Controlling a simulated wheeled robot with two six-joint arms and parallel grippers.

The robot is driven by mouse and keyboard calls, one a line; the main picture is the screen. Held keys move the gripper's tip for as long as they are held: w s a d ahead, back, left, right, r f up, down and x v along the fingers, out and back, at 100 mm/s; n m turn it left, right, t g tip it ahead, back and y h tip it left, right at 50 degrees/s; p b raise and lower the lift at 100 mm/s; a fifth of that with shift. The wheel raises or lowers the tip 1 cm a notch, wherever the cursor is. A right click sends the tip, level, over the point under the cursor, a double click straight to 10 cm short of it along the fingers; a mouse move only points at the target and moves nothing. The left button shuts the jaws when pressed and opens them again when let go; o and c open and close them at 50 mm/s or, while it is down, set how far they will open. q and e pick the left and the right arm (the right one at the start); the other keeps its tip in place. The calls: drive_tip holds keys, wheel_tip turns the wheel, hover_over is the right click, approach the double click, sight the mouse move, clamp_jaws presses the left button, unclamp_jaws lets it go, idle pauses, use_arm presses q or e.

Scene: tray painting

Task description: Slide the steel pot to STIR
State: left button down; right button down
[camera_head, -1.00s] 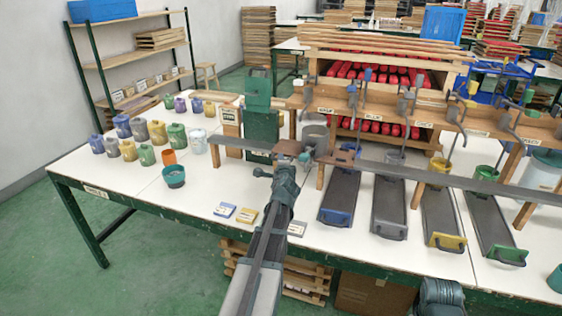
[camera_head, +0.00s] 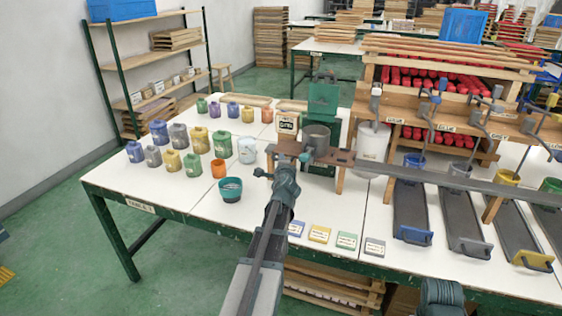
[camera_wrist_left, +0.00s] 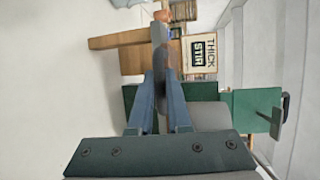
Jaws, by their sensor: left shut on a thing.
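The steel pot (camera_head: 316,136) is a grey open pot on the long metal rail (camera_head: 440,186), in front of the green machine (camera_head: 323,98). The STIR sign (camera_head: 287,122) is just left of the pot; in the left wrist view the sign (camera_wrist_left: 201,55) reads THICK STIR. My left gripper (camera_head: 287,172) is in front of the rail at the pot, shut on what seems to be the pot's handle. In the left wrist view its fingers (camera_wrist_left: 160,105) are close together around a narrow dark part. The pot's base is partly hidden.
Several colored jars (camera_head: 198,140), an orange cup (camera_head: 218,168) and a teal bowl (camera_head: 231,190) stand on the white table left of my arm. Small label cards (camera_head: 319,234) lie along the front. A white bucket (camera_head: 373,141) and sloped chutes (camera_head: 411,205) are to the right.

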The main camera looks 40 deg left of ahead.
use_arm(q)
drive_tip(key=shift+a, duration=0.2)
use_arm(e)
drive_tip(key=shift+s+a, duration=0.1)
drive_tip(key=shift+a, duration=0.1)
use_arm(q)
drive_tip(key=c, duration=0.9)
unclamp_jaws()
drive_tip(key=shift+a, duration=0.15)
drive_tip(key=shift+o, duration=0.2)
use_arm(e)
drive_tip(key=shift+a, duration=0.1)
use_arm(q)
drive_tip(key=p+v, duration=0.2)
drive_tip(key=v, duration=1.2)
drive_tip(key=shift+p, duration=0.4)
use_arm(e)
wheel_tip(320, 180, up, 3)
drive_tip(key=shift+f, duration=0.15)
use_arm(q)
drive_tip(key=shift+f, duration=0.1)
